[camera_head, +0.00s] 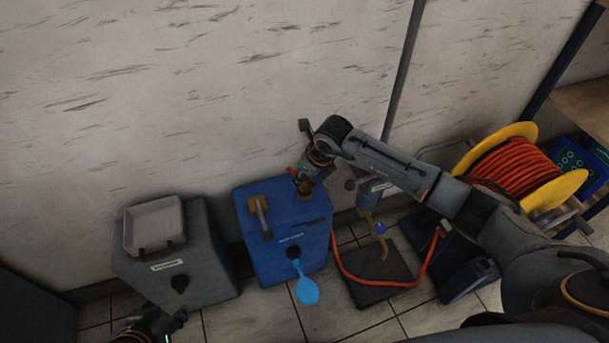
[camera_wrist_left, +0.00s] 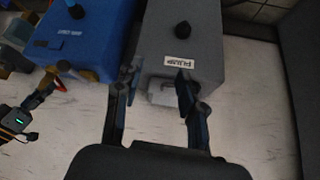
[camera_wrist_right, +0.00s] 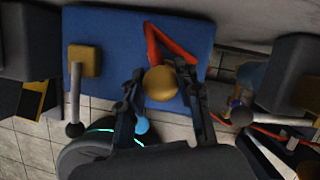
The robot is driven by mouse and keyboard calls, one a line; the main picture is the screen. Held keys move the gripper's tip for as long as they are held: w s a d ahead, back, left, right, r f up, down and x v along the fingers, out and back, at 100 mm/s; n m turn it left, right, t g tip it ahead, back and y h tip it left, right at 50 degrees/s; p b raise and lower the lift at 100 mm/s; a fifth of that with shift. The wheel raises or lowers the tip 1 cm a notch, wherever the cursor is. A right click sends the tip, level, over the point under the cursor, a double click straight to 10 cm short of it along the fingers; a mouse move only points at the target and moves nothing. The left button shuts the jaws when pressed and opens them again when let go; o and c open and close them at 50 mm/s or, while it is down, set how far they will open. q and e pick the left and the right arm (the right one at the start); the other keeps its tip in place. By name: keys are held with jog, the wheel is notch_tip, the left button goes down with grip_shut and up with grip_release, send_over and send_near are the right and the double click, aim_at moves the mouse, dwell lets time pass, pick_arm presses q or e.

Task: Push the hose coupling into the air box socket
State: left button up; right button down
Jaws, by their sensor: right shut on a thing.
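The blue air box (camera_head: 280,244) stands on the floor at the centre of the head view. My right gripper (camera_head: 305,183) is over the right part of its top. In the right wrist view its fingers (camera_wrist_right: 161,88) are shut around the round brass hose coupling (camera_wrist_right: 160,83). A red hose piece (camera_wrist_right: 156,45) shows just behind it. The socket is hidden beneath, so I cannot tell how far in the coupling sits. My left gripper (camera_head: 168,322) is low in front of the grey pump box (camera_head: 205,265). Its fingers (camera_wrist_left: 158,75) are apart and empty.
A brass valve with a grey lever (camera_head: 262,213) is on the air box's left top. Orange-red hose (camera_head: 365,280) loops over a dark floor plate (camera_head: 375,295). A yellow reel (camera_head: 567,186) stands right; the wall is behind.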

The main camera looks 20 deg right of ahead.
pick_arm(q)
jog(key=shift+w+d+r+t, duration=0.15)
jog(key=shift+w+t, duration=0.15)
jog(key=shift+w, duration=0.2)
pick_arm(e)
jog(key=shift+f, duration=0.15)
pick_arm(q)
jog(key=shift+w+d+r, duration=0.1)
jog(key=shift+w+r, duration=0.05)
jog(key=shift+w, duration=0.05)
jog(key=shift+w+d+r+t+b, duration=0.1)
jog(key=shift+w+r+t+b, duration=0.2)
jog(key=shift+w, duration=0.15)
pick_arm(e)
jog(key=shift+f, duration=0.2)
pick_arm(q)
jog(key=shift+w+d, duration=0.1)
jog(key=shift+w, duration=0.1)
jog(key=shift+w+d+r+t+h, duration=0.1)
jog(key=shift+w+r+t+h, duration=0.15)
jog(key=shift+w+t+h, duration=0.05)
pick_arm(e)
jog(key=shift+f, duration=0.15)
dwell(0.5)
